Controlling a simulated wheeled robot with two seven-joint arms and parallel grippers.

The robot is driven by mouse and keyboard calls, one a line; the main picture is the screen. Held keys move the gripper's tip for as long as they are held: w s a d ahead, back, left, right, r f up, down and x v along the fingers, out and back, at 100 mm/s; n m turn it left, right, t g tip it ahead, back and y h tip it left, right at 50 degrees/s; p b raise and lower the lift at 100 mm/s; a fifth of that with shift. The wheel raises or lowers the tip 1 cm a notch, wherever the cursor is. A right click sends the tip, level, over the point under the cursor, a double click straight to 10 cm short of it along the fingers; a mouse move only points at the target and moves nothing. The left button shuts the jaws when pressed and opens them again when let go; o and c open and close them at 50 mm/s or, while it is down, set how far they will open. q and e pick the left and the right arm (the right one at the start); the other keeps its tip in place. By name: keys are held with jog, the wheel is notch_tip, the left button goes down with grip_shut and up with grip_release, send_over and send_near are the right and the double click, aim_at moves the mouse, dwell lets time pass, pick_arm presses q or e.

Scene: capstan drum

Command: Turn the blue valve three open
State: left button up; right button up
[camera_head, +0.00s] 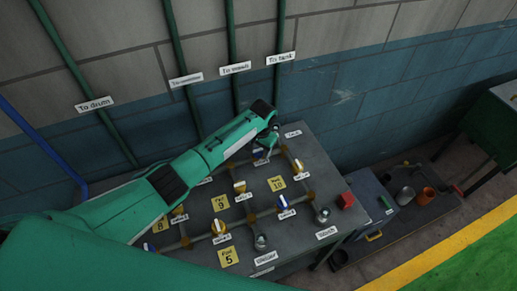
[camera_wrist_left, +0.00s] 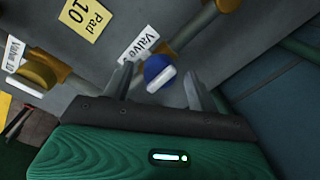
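A blue valve (camera_wrist_left: 158,68) with a white bar handle shows in the left wrist view, beside a label (camera_wrist_left: 140,44) reading "Valve" whose number I cannot read. My left gripper (camera_wrist_left: 157,77) is open, one finger on each side of this valve; I cannot tell if they touch it. In the head view my left gripper (camera_head: 267,146) is over the back of the grey bench, close to a blue valve (camera_head: 257,154) it partly covers. Another blue valve (camera_head: 283,203) is nearer the front, and part of a third (camera_head: 148,247) shows at left. My right gripper is not in view.
Brass valves (camera_head: 219,227) and pipes run over the grey bench (camera_head: 325,185) among yellow pad labels (camera_head: 277,183). A red block (camera_head: 345,200) is at the right edge. A low platform (camera_head: 400,222) with cups stands to the right. A block wall (camera_head: 340,95) closes the back.

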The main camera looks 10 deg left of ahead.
aim_at(261, 152)
pick_arm(q)
jog(key=shift+r, duration=0.1)
jog(key=shift+r, duration=0.3)
notch_tip(261, 152, up, 13)
jog(key=d+b, duration=0.1)
jog(key=b, duration=0.3)
jog(key=shift+s, duration=0.2)
jog(key=shift+f, duration=0.1)
